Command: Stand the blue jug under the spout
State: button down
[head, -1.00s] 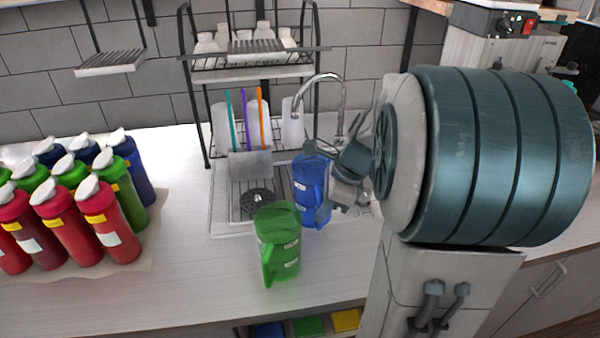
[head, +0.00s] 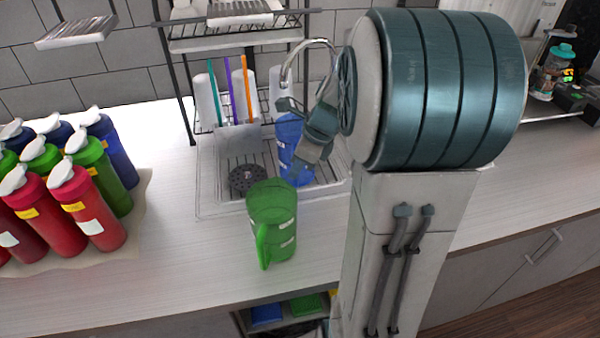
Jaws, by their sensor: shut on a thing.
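The blue jug (head: 285,130) stands upright, as far as I can see, at the sink, behind and to the right of the green jug. My gripper (head: 295,155) is at its right side and shut on it, covering part of it. The curved metal spout (head: 318,42) rises at the back of the sink, with its arch close above and behind the blue jug. Whether the jug is right below the spout's mouth is hard to tell. My arm hides the area to the right.
The green jug (head: 272,225) stands on the counter in front of the sink (head: 215,200). A dish rack (head: 188,100) stands behind. Several red, green and blue bottles (head: 70,200) crowd the left. The counter (head: 150,275) between is clear.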

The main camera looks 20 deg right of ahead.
jog(key=shift+w+d+f+p, duration=0.4)
jog(key=shift+w+d+f, duration=0.15)
jog(key=shift+w, duration=2.15)
jog(key=shift+w+d+f+p, duration=0.4)
jog(key=shift+w+d+p, duration=0.1)
jog(key=shift+w, duration=2.2)
jog(key=shift+w+d+f+p, duration=0.35)
jog(key=shift+w+d+f, duration=0.2)
jog(key=shift+w, duration=2.15)
jog(key=shift+s+f, duration=0.1)
jog(key=shift+f, duration=0.35)
jog(key=c, duration=1.4)
grip_release()
jog(key=shift+o, duration=0.2)
jog(key=shift+r, duration=0.1)
